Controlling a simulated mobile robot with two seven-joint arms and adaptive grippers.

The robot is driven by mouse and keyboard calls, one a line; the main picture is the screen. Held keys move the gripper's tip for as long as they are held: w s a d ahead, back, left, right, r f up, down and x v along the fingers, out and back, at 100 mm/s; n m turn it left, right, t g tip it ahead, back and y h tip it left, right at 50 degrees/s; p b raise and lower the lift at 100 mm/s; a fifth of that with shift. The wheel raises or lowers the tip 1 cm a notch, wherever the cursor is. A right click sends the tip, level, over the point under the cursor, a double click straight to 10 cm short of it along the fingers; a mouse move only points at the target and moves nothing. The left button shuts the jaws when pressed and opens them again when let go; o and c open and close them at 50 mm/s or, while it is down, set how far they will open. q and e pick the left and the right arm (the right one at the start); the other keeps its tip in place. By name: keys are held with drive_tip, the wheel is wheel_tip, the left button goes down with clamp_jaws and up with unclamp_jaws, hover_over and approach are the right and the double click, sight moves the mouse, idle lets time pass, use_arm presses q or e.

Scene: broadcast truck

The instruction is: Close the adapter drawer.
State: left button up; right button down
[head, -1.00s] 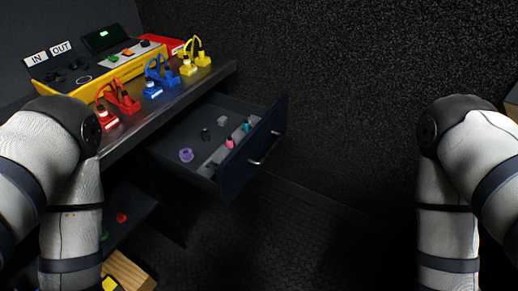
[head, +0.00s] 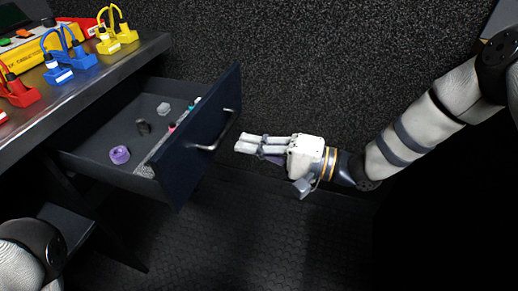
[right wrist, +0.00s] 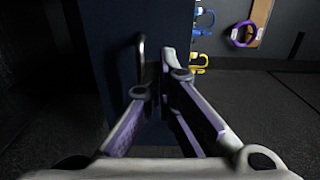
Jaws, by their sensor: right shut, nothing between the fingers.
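The adapter drawer (head: 185,163) stands open under the bench, its dark blue front toward my right gripper. A curved metal handle (head: 220,135) sits on that front. Inside lie a purple ring (head: 120,155), a dark piece, a pale grey block and small pink and teal pieces. My right gripper (head: 238,144) is shut and empty, its fingertips a little to the right of the handle, with a visible gap. In the right wrist view the drawer front (right wrist: 105,40) and handle (right wrist: 140,60) are ahead of the fingers (right wrist: 162,88). My left gripper is out of view.
The bench (head: 80,90) carries red, blue (head: 75,55) and yellow (head: 118,38) cabled blocks and a yellow-edged panel. A lower shelf (head: 65,230) is at the left. The floor (head: 240,230) in front of the drawer is clear.

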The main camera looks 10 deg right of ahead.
sight(198, 135)
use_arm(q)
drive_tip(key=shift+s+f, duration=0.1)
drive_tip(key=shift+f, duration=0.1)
use_arm(e)
drive_tip(key=x, duration=0.8)
drive_tip(key=shift+w+a, duration=0.1)
drive_tip(key=shift+a, duration=0.2)
